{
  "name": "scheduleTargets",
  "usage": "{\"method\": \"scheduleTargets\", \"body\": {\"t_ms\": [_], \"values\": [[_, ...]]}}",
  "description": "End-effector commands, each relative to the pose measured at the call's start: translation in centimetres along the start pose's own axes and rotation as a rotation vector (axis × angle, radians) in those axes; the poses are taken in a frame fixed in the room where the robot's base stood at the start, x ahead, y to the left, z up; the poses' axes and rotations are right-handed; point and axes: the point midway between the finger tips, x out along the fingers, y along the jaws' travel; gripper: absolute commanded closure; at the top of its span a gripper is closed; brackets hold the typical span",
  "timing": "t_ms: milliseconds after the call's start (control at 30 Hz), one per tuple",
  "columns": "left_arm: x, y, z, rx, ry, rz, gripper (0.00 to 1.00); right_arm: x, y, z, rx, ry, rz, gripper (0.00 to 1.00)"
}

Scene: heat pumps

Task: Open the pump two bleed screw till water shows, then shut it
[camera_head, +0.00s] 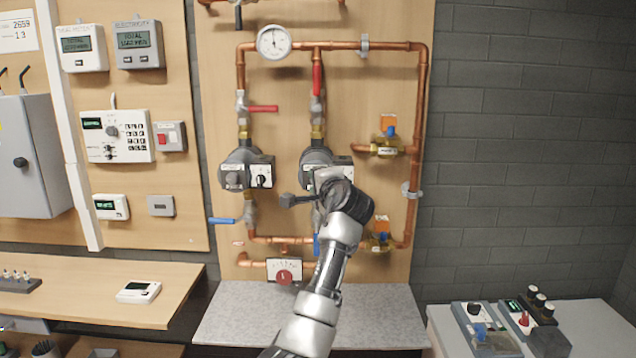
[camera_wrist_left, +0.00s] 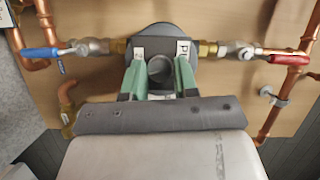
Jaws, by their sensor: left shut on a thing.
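The right-hand pump (camera_head: 316,158) stands in the second vertical copper pipe. It is partly hidden by my left arm. In the left wrist view its dark round body (camera_wrist_left: 162,32) fills the top middle. A grey round bleed screw (camera_wrist_left: 160,67) is at the centre of its face. My left gripper (camera_wrist_left: 160,74) has its two green fingers on either side of this screw and is shut on it. In the head view the fingertips are hidden behind my wrist. I cannot tell whether water shows at the screw. My right gripper is in neither view.
A similar pump (camera_head: 238,170) stands to the left. Red-handled (camera_wrist_left: 288,59) and blue-handled (camera_wrist_left: 42,53) valves flank the gripped pump's pipe. A pressure gauge (camera_head: 274,42) is above. A grey worktop (camera_head: 385,315) lies below. Brass valves (camera_head: 388,145) are close on the right.

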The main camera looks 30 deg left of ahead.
Motion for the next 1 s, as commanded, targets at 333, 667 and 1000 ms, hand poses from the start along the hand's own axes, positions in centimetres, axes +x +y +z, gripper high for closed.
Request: {"method": "scheduleTargets", "body": {"t_ms": [333, 667, 1000], "values": [[0.01, 0.21, -0.01, -0.008, 0.000, 0.008, 0.94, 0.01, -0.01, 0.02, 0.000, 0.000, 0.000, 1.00], [0.01, 0.13, 0.00, -0.008, 0.000, 0.006, 0.45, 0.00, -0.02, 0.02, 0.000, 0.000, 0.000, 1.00], [-0.84, 0.16, -0.04, -0.010, 0.002, 0.002, 0.45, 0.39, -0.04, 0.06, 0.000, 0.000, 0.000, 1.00]]}}
